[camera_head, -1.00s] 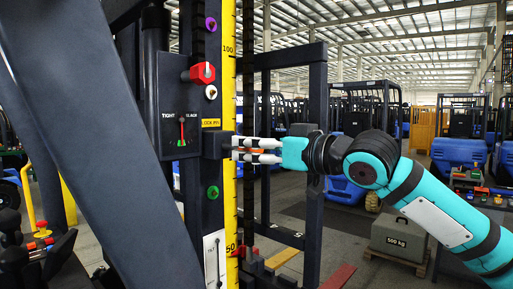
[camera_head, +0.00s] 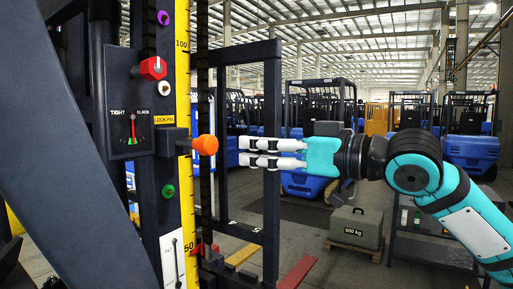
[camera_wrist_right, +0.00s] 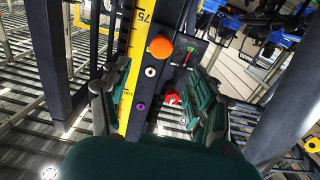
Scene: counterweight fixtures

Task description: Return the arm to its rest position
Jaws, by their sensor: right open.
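My right gripper (camera_head: 243,152) is open and empty in the head view, its fingers pointing left. It is a short gap to the right of the orange knob (camera_head: 205,145), which sticks out by the "LOCK PIN" label (camera_head: 164,120) on the dark mast. In the right wrist view, the orange knob (camera_wrist_right: 160,47) lies ahead, between and beyond the open fingers (camera_wrist_right: 160,95). My right arm (camera_head: 440,190) comes in from the right. My left gripper is not in view.
A yellow scale (camera_head: 185,200) runs down the mast. A tight/slack gauge (camera_head: 131,131), a red knob (camera_head: 152,68), and purple, white and green knobs are near it. A dark upright frame (camera_head: 271,160) stands behind the gripper.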

